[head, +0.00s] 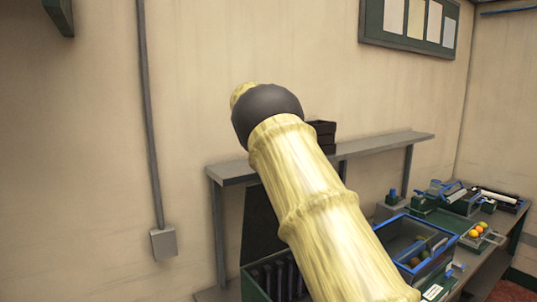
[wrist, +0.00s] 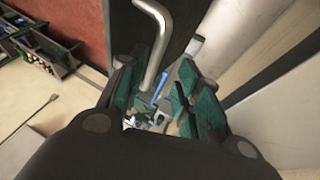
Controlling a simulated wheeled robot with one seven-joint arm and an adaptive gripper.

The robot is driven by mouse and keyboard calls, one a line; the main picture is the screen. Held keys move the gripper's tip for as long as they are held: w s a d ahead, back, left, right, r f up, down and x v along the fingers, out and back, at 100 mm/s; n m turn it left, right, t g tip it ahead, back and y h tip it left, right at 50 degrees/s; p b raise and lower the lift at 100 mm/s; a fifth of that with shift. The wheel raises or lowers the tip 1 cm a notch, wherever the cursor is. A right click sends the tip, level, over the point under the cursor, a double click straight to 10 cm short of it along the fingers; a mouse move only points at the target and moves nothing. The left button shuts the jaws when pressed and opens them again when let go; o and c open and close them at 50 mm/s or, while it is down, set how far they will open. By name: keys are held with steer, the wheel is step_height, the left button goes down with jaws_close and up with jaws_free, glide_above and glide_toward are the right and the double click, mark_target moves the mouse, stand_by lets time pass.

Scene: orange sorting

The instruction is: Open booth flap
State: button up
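In the wrist view my gripper (wrist: 157,75) has its two green-padded fingers spread apart. A bent silver metal handle (wrist: 153,45) shows in the gap between them, apart from the right finger; I cannot tell whether it touches the left one. A dark grey panel (wrist: 125,25) lies behind the handle and left finger, and it may be the booth flap. In the head view my arm hides the middle, and neither my gripper nor the handle can be seen there. A blue-rimmed green box (head: 448,240) stands on the bench, partly behind my arm.
A grey shelf (head: 388,144) runs along the beige wall, with a small dark box (head: 323,131) on it. A tray (head: 482,238) holds several orange and green fruits at right. Dark slotted racks (head: 272,278) stand below the shelf.

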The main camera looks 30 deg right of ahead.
steer(key=v, duration=0.7)
steer(key=shift+a+r, duration=0.2)
steer(key=shift+r, duration=0.2)
steer(key=shift+w, duration=0.1)
